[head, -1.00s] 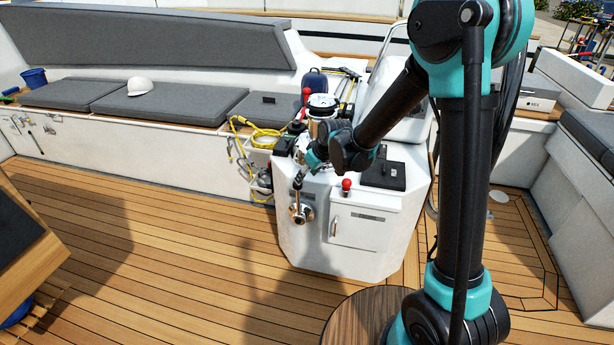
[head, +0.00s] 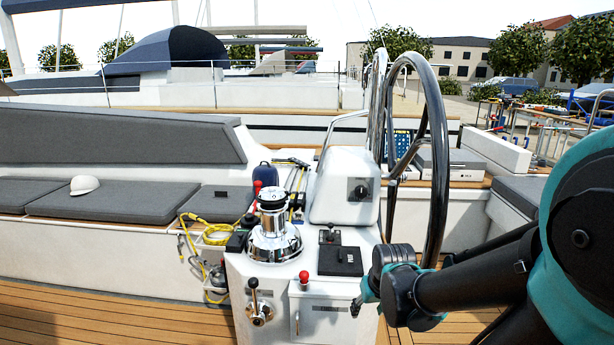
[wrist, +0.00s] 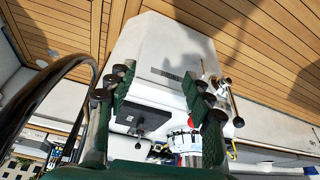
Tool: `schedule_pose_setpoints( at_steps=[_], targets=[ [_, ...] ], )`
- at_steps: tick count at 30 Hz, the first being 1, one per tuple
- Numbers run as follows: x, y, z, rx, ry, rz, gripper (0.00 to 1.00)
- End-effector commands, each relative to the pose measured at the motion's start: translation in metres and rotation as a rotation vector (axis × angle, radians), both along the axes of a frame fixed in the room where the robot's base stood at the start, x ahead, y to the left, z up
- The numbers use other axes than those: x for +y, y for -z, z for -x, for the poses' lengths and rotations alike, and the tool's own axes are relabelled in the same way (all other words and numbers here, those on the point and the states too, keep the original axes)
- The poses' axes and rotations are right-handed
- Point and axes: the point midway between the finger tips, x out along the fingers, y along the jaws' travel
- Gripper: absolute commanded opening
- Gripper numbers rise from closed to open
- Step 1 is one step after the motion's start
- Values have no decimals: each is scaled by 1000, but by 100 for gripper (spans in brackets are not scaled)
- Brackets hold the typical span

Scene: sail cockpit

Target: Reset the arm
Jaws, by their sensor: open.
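My arm, teal and black, enters the head view at the lower right and reaches left. My gripper (head: 358,303) shows small at its end, just right of the white cockpit pedestal (head: 325,285), and its fingers are hard to make out there. In the wrist view the two dark green fingers of my gripper (wrist: 158,92) stand well apart with nothing between them. The pedestal (wrist: 165,45) fills the background behind them. I cannot tell the exact gap between gripper and pedestal.
On the pedestal are a chrome winch (head: 274,240), a black-handled lever (head: 254,298), a red knob (head: 304,277) and a black switch box (head: 340,261). A large steering wheel (head: 437,150) stands behind my gripper. Cushioned benches (head: 95,200) line the left. Teak floor (head: 120,315) is open at lower left.

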Motion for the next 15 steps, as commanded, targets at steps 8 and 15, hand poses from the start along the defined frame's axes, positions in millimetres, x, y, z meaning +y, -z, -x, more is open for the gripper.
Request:
schedule_pose_setpoints(
  at_steps=[8,15],
  targets=[
    [-27,12,39,15,119,2,52],
    [-27,13,39,15,122,1,52]
  ],
)
